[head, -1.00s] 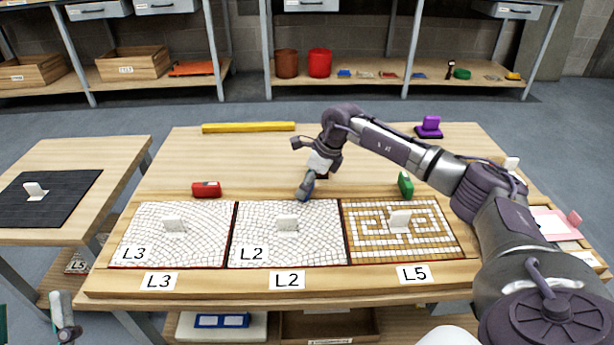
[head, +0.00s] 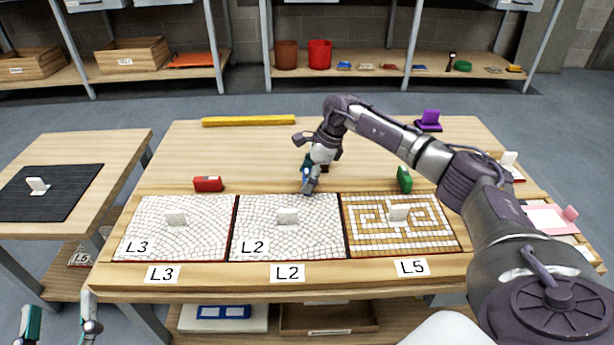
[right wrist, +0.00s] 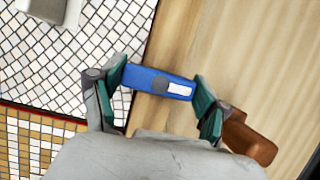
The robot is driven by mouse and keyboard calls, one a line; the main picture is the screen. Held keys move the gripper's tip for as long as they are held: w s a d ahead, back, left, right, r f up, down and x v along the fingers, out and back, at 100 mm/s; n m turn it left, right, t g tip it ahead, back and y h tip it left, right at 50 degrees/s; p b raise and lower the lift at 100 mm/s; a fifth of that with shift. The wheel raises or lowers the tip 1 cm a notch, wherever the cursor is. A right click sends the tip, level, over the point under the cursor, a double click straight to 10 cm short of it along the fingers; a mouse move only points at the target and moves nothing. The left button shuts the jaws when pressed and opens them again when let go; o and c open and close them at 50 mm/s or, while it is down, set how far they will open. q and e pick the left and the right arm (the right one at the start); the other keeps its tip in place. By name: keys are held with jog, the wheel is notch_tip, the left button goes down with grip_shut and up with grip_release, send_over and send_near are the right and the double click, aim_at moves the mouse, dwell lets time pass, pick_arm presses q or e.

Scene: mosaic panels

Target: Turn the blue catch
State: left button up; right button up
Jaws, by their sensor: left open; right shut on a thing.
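The blue catch (right wrist: 160,82) lies between the two green-padded fingers of my right gripper (right wrist: 160,97) in the right wrist view, beside the edge of a white mosaic panel. My right gripper (head: 309,178) is shut on it at the back edge of the middle panel L2 (head: 262,243) in the head view. There the gripper mostly hides the catch. My left gripper (head: 60,322) is open and empty at the lower left, away from the panels.
Panels L3 (head: 205,240) and L5 (head: 398,246) flank L2. A red catch (head: 207,184) and a green catch (head: 404,180) stand behind them. A brown piece (right wrist: 250,138) is beside my right gripper. A yellow bar (head: 248,121) lies at the table's back.

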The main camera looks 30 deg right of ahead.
jog(key=o, duration=1.2)
jog(key=shift+c, duration=0.2)
jog(key=v, duration=1.2)
jog(key=shift+s, duration=0.1)
